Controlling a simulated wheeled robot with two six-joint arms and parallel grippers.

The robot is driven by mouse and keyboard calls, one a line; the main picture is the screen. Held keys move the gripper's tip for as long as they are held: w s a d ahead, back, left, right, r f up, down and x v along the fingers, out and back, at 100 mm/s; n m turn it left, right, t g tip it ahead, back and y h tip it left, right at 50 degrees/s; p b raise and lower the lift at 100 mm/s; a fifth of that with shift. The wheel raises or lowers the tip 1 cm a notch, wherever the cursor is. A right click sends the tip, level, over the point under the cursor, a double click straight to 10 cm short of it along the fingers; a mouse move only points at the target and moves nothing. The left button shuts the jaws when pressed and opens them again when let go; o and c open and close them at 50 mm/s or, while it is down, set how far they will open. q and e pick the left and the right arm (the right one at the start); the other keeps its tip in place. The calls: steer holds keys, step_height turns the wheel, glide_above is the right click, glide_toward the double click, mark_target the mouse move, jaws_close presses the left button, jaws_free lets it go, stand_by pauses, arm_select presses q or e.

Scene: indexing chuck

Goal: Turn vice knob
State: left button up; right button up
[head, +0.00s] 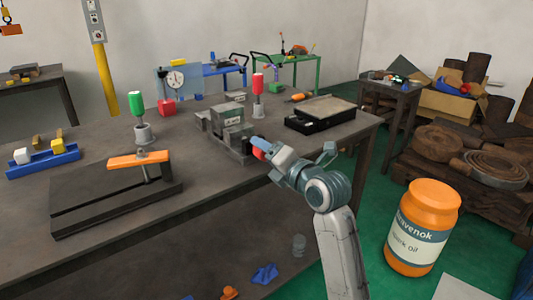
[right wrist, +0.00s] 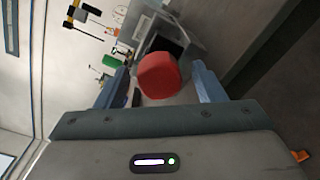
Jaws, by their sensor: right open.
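The grey metal vice (head: 234,128) stands on the dark table, near its right front edge. Its red knob (head: 258,154) shows at the vice's front end, partly hidden by my gripper. In the right wrist view the red knob (right wrist: 160,76) is round and faceted. It sits between the two blue fingers of my open right gripper (right wrist: 161,80), with a visible gap on each side. In the head view my right gripper (head: 264,149) reaches the knob from the right front. I cannot tell whether a finger touches it. My left gripper is not in view.
A red-handled tool (head: 258,84) stands behind the vice, and a black tray (head: 320,114) lies to its right. A green-handled tool (head: 137,104) and an orange-handled black case (head: 115,195) are left. The table front between case and vice is clear.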

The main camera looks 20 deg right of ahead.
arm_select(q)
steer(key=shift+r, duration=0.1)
arm_select(e)
steer(key=v, duration=1)
steer(key=shift+s, duration=0.2)
arm_select(q)
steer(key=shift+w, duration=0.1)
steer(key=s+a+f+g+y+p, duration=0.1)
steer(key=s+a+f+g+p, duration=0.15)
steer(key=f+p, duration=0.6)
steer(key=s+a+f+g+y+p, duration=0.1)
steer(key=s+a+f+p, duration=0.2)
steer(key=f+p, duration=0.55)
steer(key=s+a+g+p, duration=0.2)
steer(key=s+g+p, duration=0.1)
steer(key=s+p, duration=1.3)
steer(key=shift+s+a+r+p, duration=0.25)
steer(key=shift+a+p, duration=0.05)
steer(key=shift+p, duration=0.05)
arm_select(e)
steer(key=w+a+n, duration=0.1)
steer(key=w+n, duration=0.2)
steer(key=w+a+n, duration=0.1)
steer(key=w+n, duration=0.3)
steer(key=w+a+n+y, duration=0.1)
steer(key=w+n, duration=0.2)
steer(key=n, duration=0.1)
steer(key=shift+w+a+f, duration=0.15)
steer(key=shift+a+f, duration=0.05)
steer(key=shift+f, duration=0.1)
